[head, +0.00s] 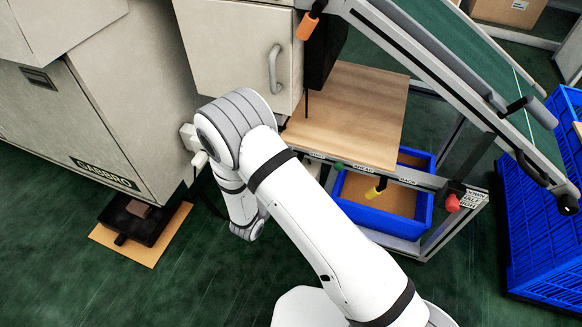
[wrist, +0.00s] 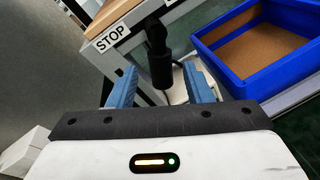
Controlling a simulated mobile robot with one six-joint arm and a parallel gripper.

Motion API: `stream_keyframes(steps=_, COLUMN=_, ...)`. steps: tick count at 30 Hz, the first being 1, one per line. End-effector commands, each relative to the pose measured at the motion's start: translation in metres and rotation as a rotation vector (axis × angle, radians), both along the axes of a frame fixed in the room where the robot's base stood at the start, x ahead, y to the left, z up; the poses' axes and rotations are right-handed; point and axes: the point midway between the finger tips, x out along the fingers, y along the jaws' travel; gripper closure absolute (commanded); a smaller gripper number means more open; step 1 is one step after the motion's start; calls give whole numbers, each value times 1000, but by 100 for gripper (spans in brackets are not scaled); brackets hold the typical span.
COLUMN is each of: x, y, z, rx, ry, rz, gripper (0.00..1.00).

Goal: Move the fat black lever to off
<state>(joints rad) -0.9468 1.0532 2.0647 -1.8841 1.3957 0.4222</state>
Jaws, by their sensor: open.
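The fat black lever (wrist: 160,66) shows in the wrist view, with a thick dark grip pointing down from the pale rail near a STOP label (wrist: 108,41). My gripper (wrist: 158,76) is open, with one blue finger on each side of the lever's grip. A gap shows between the grip and each finger, so they look apart. In the head view my arm covers the place of this lever, and my fingers are hidden. No off mark can be read in either view.
A wooden board (head: 350,112) lies above the labelled rail. Along the rail stand a green knob (head: 338,166), a yellow-ended lever (head: 376,188) and a red knob (head: 452,203). A blue bin (head: 381,215) sits below. A beige cabinet (head: 130,120) stands at left.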

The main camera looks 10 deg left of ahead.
Motion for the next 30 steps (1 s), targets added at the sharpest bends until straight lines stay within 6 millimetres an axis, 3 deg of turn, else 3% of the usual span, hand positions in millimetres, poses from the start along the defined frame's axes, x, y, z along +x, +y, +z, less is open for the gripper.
stream_keyframes(steps=3, x=-19, y=7, z=5, rx=-1, ry=0, rz=5, gripper=54)
stream_keyframes(steps=9, x=-36, y=11, z=7, rx=-1, ry=1, rz=1, gripper=54)
stream_keyframes(steps=26, x=-37, y=11, z=8, rx=1, ry=0, rz=-3, gripper=54)
stream_keyframes(steps=30, x=-28, y=-6, z=39, rx=26, ry=-2, rz=-82, gripper=54)
